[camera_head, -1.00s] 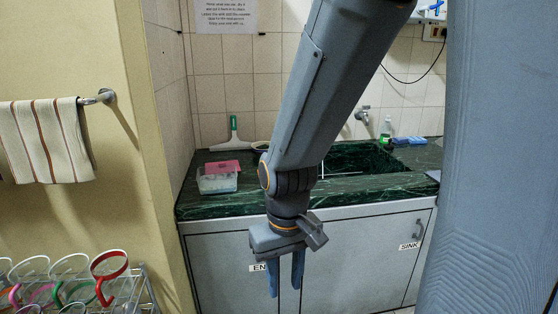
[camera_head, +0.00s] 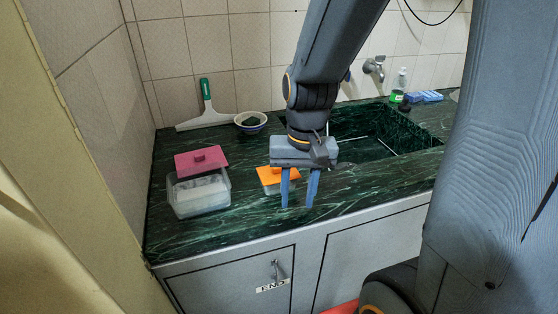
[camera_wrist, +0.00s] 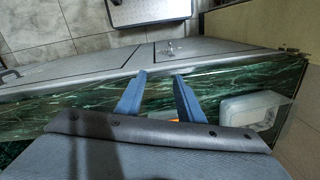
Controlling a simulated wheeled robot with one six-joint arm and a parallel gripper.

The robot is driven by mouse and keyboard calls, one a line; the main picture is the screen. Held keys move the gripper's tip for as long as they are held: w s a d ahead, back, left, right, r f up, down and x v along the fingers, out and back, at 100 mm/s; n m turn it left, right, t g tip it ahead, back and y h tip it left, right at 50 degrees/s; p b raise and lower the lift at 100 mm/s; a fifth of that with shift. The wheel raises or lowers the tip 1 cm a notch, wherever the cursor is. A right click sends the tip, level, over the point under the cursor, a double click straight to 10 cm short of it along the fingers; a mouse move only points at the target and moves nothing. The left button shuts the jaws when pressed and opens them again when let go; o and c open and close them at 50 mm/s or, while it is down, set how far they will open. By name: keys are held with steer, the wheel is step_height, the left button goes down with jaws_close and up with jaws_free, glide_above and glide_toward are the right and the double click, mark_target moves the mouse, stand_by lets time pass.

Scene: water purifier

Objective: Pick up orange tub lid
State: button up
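The orange tub lid (camera_head: 279,174) sits on a small clear tub (camera_head: 271,188) on the green marble counter in the head view. My gripper (camera_head: 300,204) points down with its two blue fingers apart and nothing visible between them. It is in front of the tub in that picture and covers the lid's right side; I cannot tell the exact gap. In the wrist view, the open fingers (camera_wrist: 160,88) frame the counter edge, and only a sliver of orange lid (camera_wrist: 173,120) shows behind the gripper body.
A larger clear tub (camera_head: 199,196) with a pink lid (camera_head: 201,160) stands to the left. A squeegee (camera_head: 206,105) and a bowl (camera_head: 250,122) are behind. The sink (camera_head: 375,135) is at right. Counter in front of the tubs is clear.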

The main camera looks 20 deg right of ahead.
steer(key=w+r+m+y+p, duration=0.1)
steer(key=w+r+m+p, duration=0.3)
steer(key=w+m, duration=0.2)
steer(key=m+y+p, duration=0.2)
steer(key=m+p, duration=0.2)
steer(key=m, duration=0.5)
glide_toward(278, 170)
steer(key=shift+w+p+x, duration=0.2)
steer(key=shift+p+x, duration=0.35)
steer(key=shift+x, duration=1.35)
steer(key=shift+w+p+x, duration=0.2)
steer(key=shift+p+x, duration=0.35)
steer(key=shift+x, duration=1.35)
jaws_close()
